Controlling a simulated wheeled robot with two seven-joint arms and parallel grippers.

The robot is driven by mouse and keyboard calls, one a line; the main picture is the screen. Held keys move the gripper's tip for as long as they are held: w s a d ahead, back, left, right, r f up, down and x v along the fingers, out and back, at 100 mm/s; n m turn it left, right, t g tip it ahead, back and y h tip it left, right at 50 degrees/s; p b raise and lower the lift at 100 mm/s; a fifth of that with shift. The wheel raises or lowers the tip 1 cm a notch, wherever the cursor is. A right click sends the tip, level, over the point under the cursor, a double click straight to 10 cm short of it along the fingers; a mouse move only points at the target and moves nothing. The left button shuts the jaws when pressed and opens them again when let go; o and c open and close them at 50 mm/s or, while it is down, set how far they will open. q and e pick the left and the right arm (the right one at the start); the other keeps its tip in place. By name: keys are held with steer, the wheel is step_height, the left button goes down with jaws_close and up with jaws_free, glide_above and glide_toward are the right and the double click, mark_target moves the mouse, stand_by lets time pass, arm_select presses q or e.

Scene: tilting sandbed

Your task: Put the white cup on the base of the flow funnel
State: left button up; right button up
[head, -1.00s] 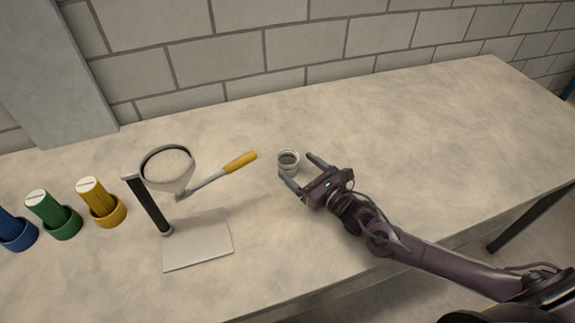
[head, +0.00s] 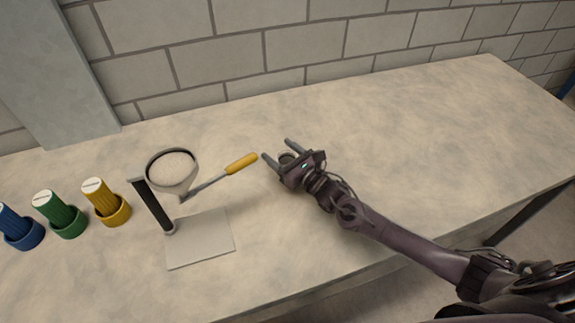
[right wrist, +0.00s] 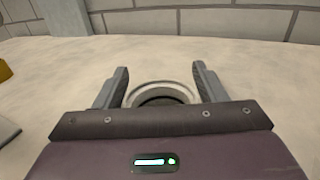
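The white cup (head: 287,158) stands on the table, mostly hidden behind my right gripper (head: 279,150) in the head view. In the right wrist view the cup (right wrist: 162,92) shows its round rim between the two fingers of the right gripper (right wrist: 161,78). The fingers are spread, with a gap visible on each side of the cup. The flow funnel (head: 173,170) is held on a dark post above its flat pale base (head: 203,240), left of the gripper. The base is bare. My left gripper is not in view.
A yellow-handled tool (head: 241,163) reaches from under the funnel toward my right gripper. Blue (head: 18,229), green (head: 60,215) and yellow (head: 104,203) cylinders stand in round holders at the left. The table's right side is clear.

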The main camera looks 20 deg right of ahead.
steer(key=c, duration=0.8)
